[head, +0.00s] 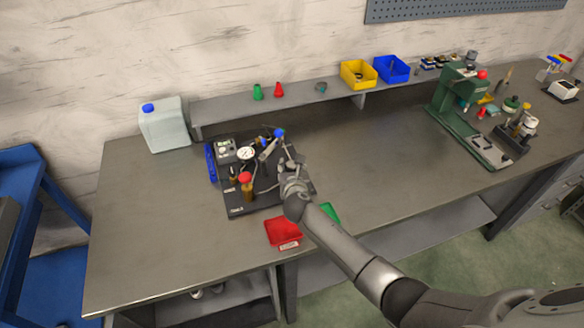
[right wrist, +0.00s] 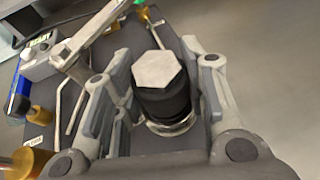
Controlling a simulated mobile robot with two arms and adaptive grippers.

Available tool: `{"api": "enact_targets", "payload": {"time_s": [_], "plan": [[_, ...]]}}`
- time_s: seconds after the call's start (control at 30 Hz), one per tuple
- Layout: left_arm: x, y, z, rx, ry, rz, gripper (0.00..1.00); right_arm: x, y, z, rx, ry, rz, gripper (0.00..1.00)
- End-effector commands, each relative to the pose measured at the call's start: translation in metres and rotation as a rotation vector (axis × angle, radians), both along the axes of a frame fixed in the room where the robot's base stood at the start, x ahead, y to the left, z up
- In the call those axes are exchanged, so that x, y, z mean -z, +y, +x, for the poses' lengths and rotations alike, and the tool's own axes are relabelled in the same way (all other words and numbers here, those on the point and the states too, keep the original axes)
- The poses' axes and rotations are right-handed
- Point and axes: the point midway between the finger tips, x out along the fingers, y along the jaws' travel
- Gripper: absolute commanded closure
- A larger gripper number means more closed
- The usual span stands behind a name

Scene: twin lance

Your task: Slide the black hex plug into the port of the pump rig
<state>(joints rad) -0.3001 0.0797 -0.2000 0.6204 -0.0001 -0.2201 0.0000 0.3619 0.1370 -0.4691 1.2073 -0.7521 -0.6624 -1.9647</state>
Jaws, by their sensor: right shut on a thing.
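My right gripper (head: 291,168) is over the right part of the pump rig (head: 238,209), a black board with a gauge and valves. In the right wrist view its fingers (right wrist: 160,75) stand on both sides of the black hex plug (right wrist: 163,100), which has a silver hexagonal top. They are shut on it. A silver ring (right wrist: 178,128) shows around or below the plug's lower end. I cannot tell whether this is the port or how deep the plug sits. The plug is hidden by my gripper in the head view. My left gripper is not in view.
A red tray (head: 283,232) lies at the bench's front edge, with a green tray (head: 329,212) beside my arm. A white jug (head: 164,125) and a green press (head: 462,115) stand at the sides. The bench's left part is clear.

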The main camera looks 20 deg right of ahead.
Motion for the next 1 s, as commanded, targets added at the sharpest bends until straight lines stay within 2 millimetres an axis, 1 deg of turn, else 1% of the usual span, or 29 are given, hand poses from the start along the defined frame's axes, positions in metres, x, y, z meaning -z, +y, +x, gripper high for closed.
{"api": "enact_targets", "payload": {"time_s": [0.3, 0.33, 0.5, 0.73, 0.83, 1.0], "plan": [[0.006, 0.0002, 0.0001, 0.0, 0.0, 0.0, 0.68, 0.0086, 0.0, 0.0002, 0.0, 0.0, 0.0, 0.93], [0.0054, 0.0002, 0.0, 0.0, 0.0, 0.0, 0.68, 0.0081, 0.0, 0.0001, 0.0, 0.0, 0.0, 0.58], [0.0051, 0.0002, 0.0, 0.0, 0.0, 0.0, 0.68, 0.0093, 0.0004, -0.0008, -0.001, 0.003, 0.001, 0.36], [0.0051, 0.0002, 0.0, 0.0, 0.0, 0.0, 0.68, 0.0082, 0.0002, -0.0002, -0.001, 0.001, 0.001, 0.36], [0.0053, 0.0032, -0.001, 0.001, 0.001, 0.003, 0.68, 0.009, 0.0001, -0.0011, 0.0, 0.003, 0.001, 0.36], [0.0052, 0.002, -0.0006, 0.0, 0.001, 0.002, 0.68, 0.0051, 0.0018, -0.008, -0.001, 0.0, -0.001, 0.36]]}}
